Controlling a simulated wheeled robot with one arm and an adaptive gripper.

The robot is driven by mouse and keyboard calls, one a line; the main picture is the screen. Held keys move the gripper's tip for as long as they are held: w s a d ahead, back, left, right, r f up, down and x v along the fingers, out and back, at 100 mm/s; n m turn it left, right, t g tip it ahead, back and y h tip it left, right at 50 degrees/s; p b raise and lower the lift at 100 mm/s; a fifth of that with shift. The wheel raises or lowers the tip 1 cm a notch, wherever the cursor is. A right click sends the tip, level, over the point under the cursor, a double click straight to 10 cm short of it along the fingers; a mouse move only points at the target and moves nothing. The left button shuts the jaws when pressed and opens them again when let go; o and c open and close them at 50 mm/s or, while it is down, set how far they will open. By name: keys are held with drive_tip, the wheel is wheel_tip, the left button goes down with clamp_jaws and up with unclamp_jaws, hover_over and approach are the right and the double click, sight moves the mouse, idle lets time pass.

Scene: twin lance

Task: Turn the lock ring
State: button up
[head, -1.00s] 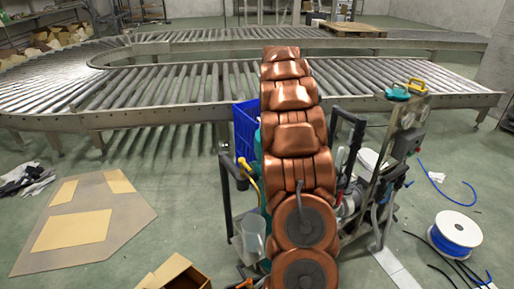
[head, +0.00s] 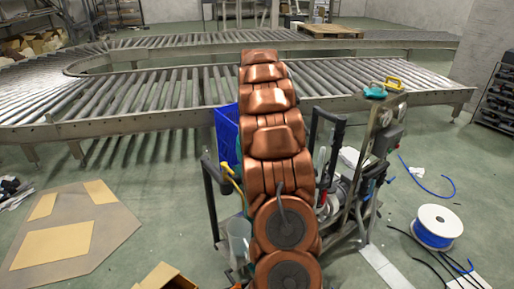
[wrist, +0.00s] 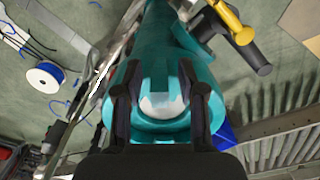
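In the wrist view, my gripper (wrist: 160,75) has its two dark fingers spread apart in front of a teal round part (wrist: 210,105). A pale rounded piece (wrist: 162,105) shows between the fingers. I cannot tell whether the teal part is the lock ring, or whether the fingers touch it. A teal tube (wrist: 160,35) runs on beyond the fingertips. In the head view my copper arm hides the gripper and most of the teal equipment.
A yellow-ended dark handle (wrist: 240,30) sticks out near the fingers. A wheeled frame (head: 370,170) with hoses stands right of my arm, and a blue crate (head: 227,135) left. A roller conveyor (head: 150,105) crosses behind. A cable spool (head: 437,227) and cardboard (head: 75,240) lie on the floor.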

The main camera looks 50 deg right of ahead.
drive_tip(key=shift+r, duration=3.7)
drive_tip(key=shift+w+a+r, duration=0.1)
drive_tip(key=shift+a, duration=0.2)
drive_tip(key=s+a+r+n, duration=0.1)
drive_tip(key=s+a+n, duration=0.2)
drive_tip(key=a, duration=1.1)
drive_tip(key=s+a+n, duration=0.3)
drive_tip(key=a, duration=1)
drive_tip(key=s+a+f+n+g, duration=0.1)
drive_tip(key=s+a+f+n, duration=0.2)
drive_tip(key=s+a, duration=0.5)
drive_tip(key=s+a+f+n, duration=0.3)
drive_tip(key=s+a+f, duration=0.2)
drive_tip(key=s, duration=0.8)
drive_tip(key=a, duration=0.3)
drive_tip(key=shift+s+n+g, duration=0.35)
drive_tip(key=shift+n+g, duration=0.05)
